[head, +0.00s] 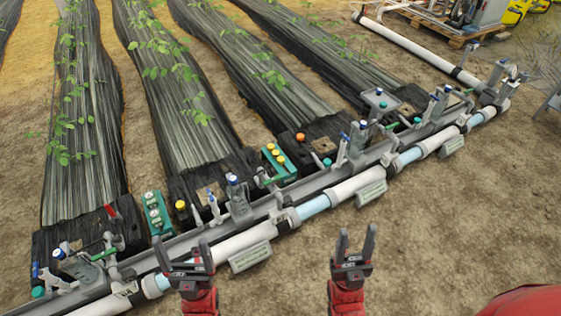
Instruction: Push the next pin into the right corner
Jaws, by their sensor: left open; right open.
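My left gripper (184,250) is open and empty, fingers up, in front of the white pipe at the lower left. My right gripper (356,238) is open and empty over bare soil, right of the pipe. Black film strips (82,130) run away from the pipe, and their near ends lie beside it. A small red piece (112,211) stands at the near end of the leftmost strip; I cannot tell whether it is a pin. A green tray (277,162) with yellow round tops and a green block (157,213) with pale round tops lie near the strip ends. No pin is clearly identifiable.
The long white pipe (345,188) with valves and blue-capped fittings crosses diagonally in front of the strips. A grey label plate (250,257) hangs on its near side. A pallet with equipment (440,25) stands at the upper right. Soil at the right (480,210) is clear.

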